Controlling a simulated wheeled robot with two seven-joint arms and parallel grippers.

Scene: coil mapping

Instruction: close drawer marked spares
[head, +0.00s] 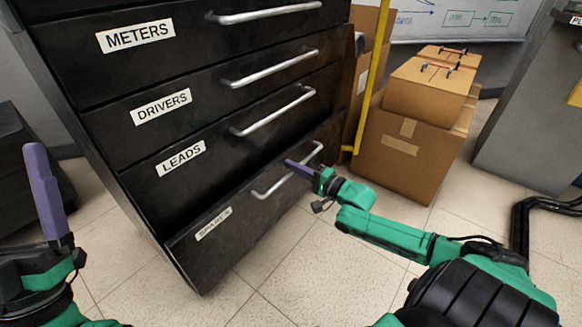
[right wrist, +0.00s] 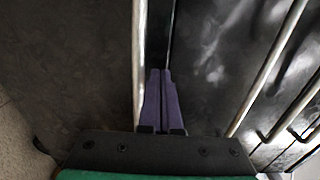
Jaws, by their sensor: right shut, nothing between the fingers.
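The SPARES drawer (head: 250,222) is the lowest in the black cabinet, with a white label (head: 214,224) and a silver bar handle (head: 268,188). Its front looks close to the cabinet face; I cannot tell whether a small gap remains. My right gripper (head: 291,164) is shut and empty at the drawer's upper edge, by the handle. In the right wrist view its purple fingers (right wrist: 161,72) lie just right of a handle bar (right wrist: 139,60), near a dark seam; contact is unclear. My left gripper (head: 42,180) is at the left, away from the drawer, its opening unclear.
Above are the LEADS (head: 182,158), DRIVERS (head: 161,106) and METERS (head: 136,37) drawers, which look shut, with projecting handles. Cardboard boxes (head: 405,155) and a yellow post (head: 372,75) stand right of the cabinet. The tiled floor (head: 300,265) in front is clear.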

